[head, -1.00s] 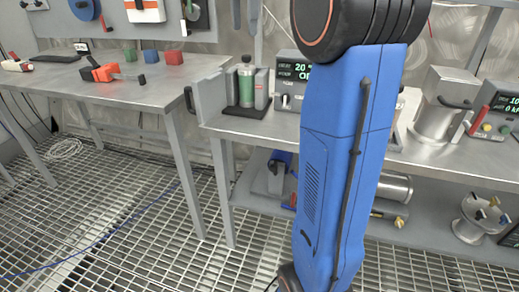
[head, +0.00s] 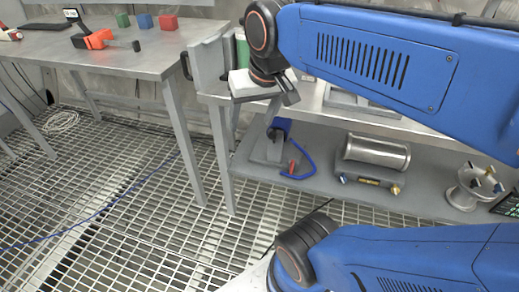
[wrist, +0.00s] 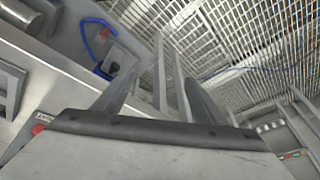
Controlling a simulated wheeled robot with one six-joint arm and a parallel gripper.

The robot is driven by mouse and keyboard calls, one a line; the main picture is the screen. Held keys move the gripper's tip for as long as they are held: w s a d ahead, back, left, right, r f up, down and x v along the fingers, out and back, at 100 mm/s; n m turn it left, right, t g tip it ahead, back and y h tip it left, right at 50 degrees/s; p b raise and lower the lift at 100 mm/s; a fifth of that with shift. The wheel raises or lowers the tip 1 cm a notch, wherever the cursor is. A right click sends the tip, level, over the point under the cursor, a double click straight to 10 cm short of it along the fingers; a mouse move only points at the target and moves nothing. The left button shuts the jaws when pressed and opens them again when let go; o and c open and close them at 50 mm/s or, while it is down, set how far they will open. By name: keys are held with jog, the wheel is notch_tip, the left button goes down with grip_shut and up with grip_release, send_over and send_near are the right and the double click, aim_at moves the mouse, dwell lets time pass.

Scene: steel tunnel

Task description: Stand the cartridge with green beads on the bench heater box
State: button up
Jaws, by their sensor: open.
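A green upright cylinder, likely the cartridge with green beads (head: 241,52), stands near the left end of the right bench, behind a grey upright plate. Only a thin green strip shows; my arm hides the rest. The box with a lit display beside it is hidden behind my arm in the head view. My gripper (head: 281,106) is in front of this bench end, near the cartridge in the picture, open and empty. In the wrist view, its dark fingers (wrist: 158,95) are spread apart and point toward the bench edge and grated floor, with nothing between them.
The left table (head: 120,50) carries red (head: 169,22), blue (head: 145,20) and green (head: 123,19) blocks and an orange tool (head: 98,39). The lower shelf holds a metal cylinder (head: 376,152) and a blue-hosed device (head: 272,147). Grated floor lies clear between table and bench.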

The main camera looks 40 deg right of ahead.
jog(key=s+a+f+n, duration=0.1)
jog(key=s+f+n, duration=0.1)
jog(key=s+f, duration=0.2)
notch_tip(320, 180, down, 3)
jog(key=shift+s+f+n+t, duration=0.15)
jog(key=shift+s+n+t, duration=0.15)
jog(key=shift+n+t, duration=0.1)
